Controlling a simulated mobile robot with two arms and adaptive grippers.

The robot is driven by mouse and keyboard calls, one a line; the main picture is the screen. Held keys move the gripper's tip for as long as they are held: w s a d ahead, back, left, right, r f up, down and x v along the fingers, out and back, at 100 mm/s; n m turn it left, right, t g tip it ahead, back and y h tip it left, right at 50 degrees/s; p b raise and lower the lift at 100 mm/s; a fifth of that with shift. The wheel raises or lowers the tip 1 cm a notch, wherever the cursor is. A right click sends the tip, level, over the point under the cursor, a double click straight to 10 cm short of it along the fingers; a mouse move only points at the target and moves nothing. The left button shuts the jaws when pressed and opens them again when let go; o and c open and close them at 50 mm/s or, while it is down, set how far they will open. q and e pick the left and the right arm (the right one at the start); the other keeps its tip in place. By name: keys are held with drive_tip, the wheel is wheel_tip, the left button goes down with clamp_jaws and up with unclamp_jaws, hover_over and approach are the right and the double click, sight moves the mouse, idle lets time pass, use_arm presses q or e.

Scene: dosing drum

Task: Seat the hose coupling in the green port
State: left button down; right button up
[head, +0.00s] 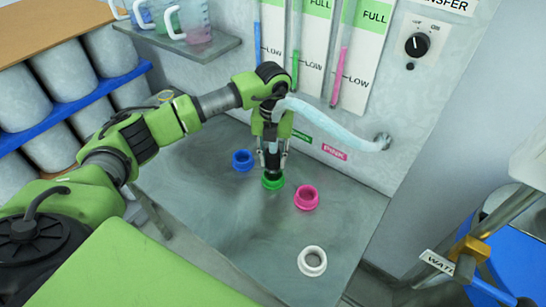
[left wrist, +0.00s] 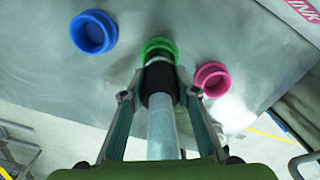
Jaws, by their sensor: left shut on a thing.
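The green port (head: 273,181) is a ring on the grey metal table, between the blue and pink ports. My left gripper (head: 272,150) is directly above it, shut on the hose coupling (head: 272,160), a dark cylinder at the end of a pale hose (head: 330,122). In the left wrist view the coupling (left wrist: 160,93) is between the two fingers, its front end at the green port (left wrist: 158,46). The end overlaps the near side of the ring; I cannot tell how deep it sits. My right gripper is not in view.
A blue port (head: 242,160), a pink port (head: 306,198) and a white ring (head: 312,261) stand on the table (head: 215,215). The hose runs to an outlet in the back panel. A shelf with jugs (head: 190,38) is at upper left.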

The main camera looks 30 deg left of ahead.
sight(273, 151)
use_arm(q)
drive_tip(key=shift+f, duration=0.35)
idle(0.3)
drive_tip(key=shift+f+b, duration=0.95)
drive_tip(key=shift+f, duration=0.1)
drive_tip(key=c, duration=1.5)
unclamp_jaws()
drive_tip(key=shift+r+p, duration=2.25)
drive_tip(key=shift+r, duration=1.3)
